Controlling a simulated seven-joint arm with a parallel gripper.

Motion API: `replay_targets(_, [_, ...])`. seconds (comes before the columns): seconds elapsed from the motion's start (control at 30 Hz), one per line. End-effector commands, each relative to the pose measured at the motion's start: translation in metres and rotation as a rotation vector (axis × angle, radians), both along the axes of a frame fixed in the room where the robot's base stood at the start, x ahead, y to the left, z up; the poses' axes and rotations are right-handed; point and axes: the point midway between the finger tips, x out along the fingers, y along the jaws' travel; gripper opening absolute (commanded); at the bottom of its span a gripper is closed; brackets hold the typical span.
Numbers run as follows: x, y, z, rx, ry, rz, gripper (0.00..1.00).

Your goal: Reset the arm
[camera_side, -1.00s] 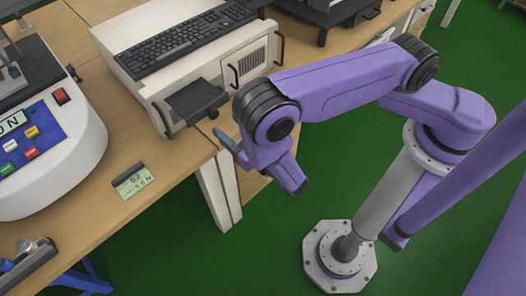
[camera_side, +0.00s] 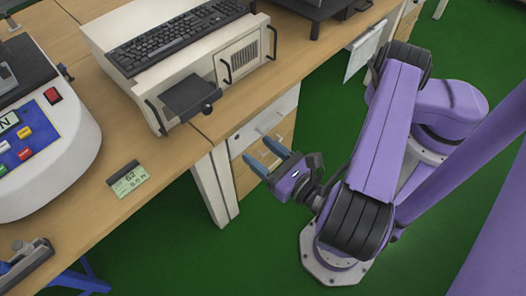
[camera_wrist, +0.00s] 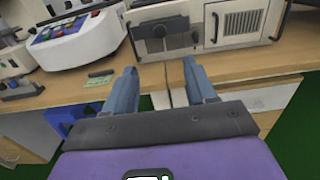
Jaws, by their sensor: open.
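My gripper (camera_side: 268,158) is open and empty. In the side view its two blue-grey fingers point up and left toward the table's front edge, over the green floor in front of the drawers. My purple arm is folded back, close above its base. In the wrist view the gripper (camera_wrist: 164,88) shows from behind, fingers spread apart, with the wooden table (camera_wrist: 232,66) and the drawers beneath it beyond the tips. Nothing lies between the fingers.
The table (camera_side: 75,225) bears a beige computer case with keyboard (camera_side: 175,40), a white tester with coloured buttons (camera_side: 75,150) and a small display card (camera_side: 128,180). A dark clamp (camera_side: 28,262) sits at the front left. Green floor (camera_side: 190,250) is clear.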

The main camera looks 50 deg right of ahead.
Motion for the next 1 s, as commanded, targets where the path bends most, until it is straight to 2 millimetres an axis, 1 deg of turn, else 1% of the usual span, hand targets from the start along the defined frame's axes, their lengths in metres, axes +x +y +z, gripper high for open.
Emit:
replay_targets(0.17, [0.002,-0.002,0.003,0.014,0.003,-0.023,0.56])
replay_targets(0.27, [0.008,-0.011,0.013,0.055,0.014,-0.099,0.56])
replay_targets(0.33, [0.013,-0.022,0.024,0.1,0.028,-0.181,0.56])
replay_targets(0.5, [0.021,-0.059,0.052,0.237,0.086,-0.43,0.56])
replay_targets(0.67, [0.021,-0.095,0.072,0.374,0.161,-0.657,0.56])
replay_targets(0.8, [0.013,-0.125,0.087,0.501,0.242,-0.845,0.56])
replay_targets(1.0, [-0.005,-0.159,0.104,0.707,0.382,-1.085,0.56])
